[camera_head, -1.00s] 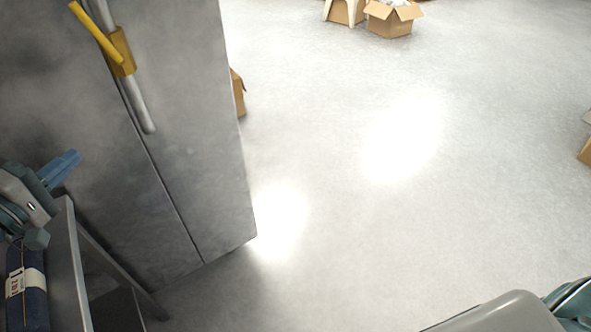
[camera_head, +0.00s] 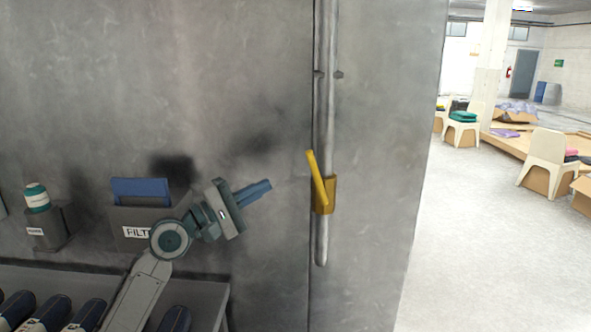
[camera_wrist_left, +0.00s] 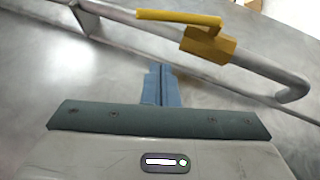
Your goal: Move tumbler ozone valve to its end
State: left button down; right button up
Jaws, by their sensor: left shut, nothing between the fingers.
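The tumbler ozone valve is a yellow lever on a yellow block (camera_head: 325,195), mounted on a vertical grey pipe (camera_head: 325,110) on the grey metal cabinet. The lever (camera_head: 316,176) leans up and slightly left from the block. My left gripper (camera_head: 262,188) is to the left of the valve, blue fingers pointing at it, shut and empty, apart from it. In the left wrist view the shut fingers (camera_wrist_left: 161,84) point toward the pipe, with the yellow lever (camera_wrist_left: 180,17) and block (camera_wrist_left: 208,44) beyond them. My right gripper is not in view.
A grey bin with a filter label (camera_head: 135,232) and a small holder with a white and green spool (camera_head: 37,198) are on the cabinet at left. A shelf (camera_head: 205,295) with dark rolls is below my left arm. Open floor, chairs and boxes lie at right.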

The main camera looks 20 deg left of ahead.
aim_at(317, 176)
pick_arm(q)
jog(key=w+d+r+p, duration=0.2)
jog(key=w+d+p, duration=0.2)
jog(key=d, duration=0.2)
jog(key=shift+d+r, duration=0.2)
jog(key=shift+d, duration=0.2)
jog(key=shift+r+p, duration=0.1)
jog(key=shift+p, duration=0.2)
